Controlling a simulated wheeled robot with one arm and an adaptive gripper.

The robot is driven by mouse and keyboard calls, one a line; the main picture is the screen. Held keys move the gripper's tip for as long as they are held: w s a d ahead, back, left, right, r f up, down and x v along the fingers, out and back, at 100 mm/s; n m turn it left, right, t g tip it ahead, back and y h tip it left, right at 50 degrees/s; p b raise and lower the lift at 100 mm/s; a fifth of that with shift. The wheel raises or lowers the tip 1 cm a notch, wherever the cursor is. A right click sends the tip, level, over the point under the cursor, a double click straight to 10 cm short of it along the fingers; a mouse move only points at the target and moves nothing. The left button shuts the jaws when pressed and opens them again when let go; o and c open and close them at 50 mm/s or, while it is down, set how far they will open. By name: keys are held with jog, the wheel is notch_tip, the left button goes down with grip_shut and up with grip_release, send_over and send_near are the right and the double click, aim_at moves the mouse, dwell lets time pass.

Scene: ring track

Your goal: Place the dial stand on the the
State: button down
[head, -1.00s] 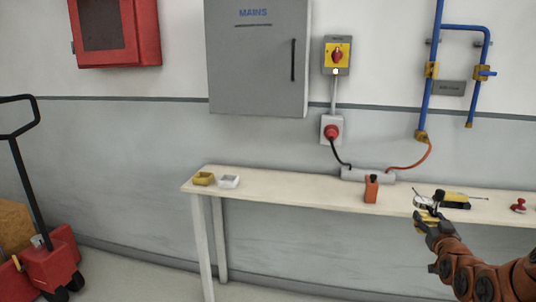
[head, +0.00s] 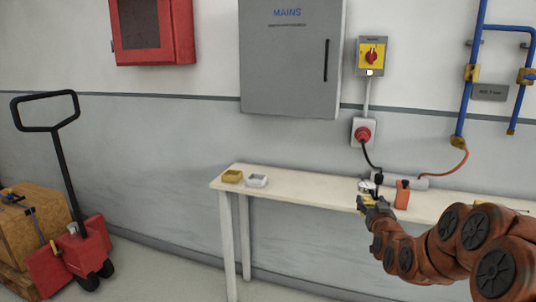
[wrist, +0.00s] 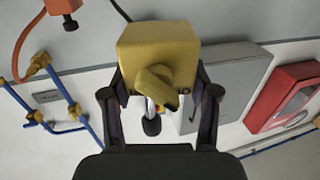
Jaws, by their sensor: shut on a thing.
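My gripper (head: 368,202) is shut on the dial stand, which has a yellow block base (wrist: 158,45) with a yellow knob on its face. In the wrist view the base sits between both fingers. In the head view a small pale dial (head: 367,186) shows just above the fingers, with the rest of the stand largely hidden by the gripper. The gripper is over the bench, left of an orange box-like tool (head: 402,197). I cannot tell how high the stand is above the bench top.
The bench (head: 310,187) has a yellow tray (head: 231,177) and a white tray (head: 256,181) at its left end, with bare top right of them. A red pallet truck (head: 78,255) stands at left. My arm hides the bench's right part.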

jog(key=w+a+r+n+y, duration=0.1)
jog(key=w+a+r+y, duration=0.15)
jog(key=a, duration=1.15)
notch_tip(320, 180, up, 15)
jog(key=p, duration=1.5)
jog(key=shift+s+d+h+p, duration=0.2)
jog(key=shift+d+h+p, duration=0.15)
jog(key=shift+f, duration=0.1)
jog(key=shift+a, duration=0.1)
